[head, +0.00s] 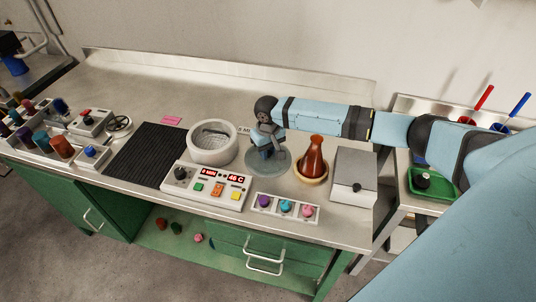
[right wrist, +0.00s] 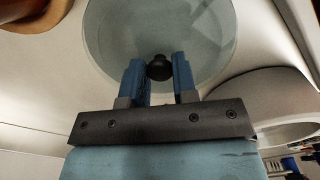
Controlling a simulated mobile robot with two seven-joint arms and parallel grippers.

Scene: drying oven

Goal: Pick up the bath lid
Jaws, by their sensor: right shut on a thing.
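The bath lid (head: 281,165) is a round, greyish, see-through disc on the bench, just right of the white round bath (head: 212,143). In the right wrist view the lid (right wrist: 112,38) has a small black knob (right wrist: 159,68) in its middle. My right gripper (right wrist: 158,72) is shut on that knob, one blue finger on each side. In the head view my right gripper (head: 268,150) points down over the lid and hides part of it. I cannot tell whether the lid touches the bench. My left gripper is not in view.
A red-brown flask (head: 314,155) in a tan ring stands right of the lid, close to it. A control panel (head: 207,185) and a rack of coloured pieces (head: 285,208) lie in front. A grey box (head: 354,178) is further right. A dark ribbed mat (head: 147,153) lies left.

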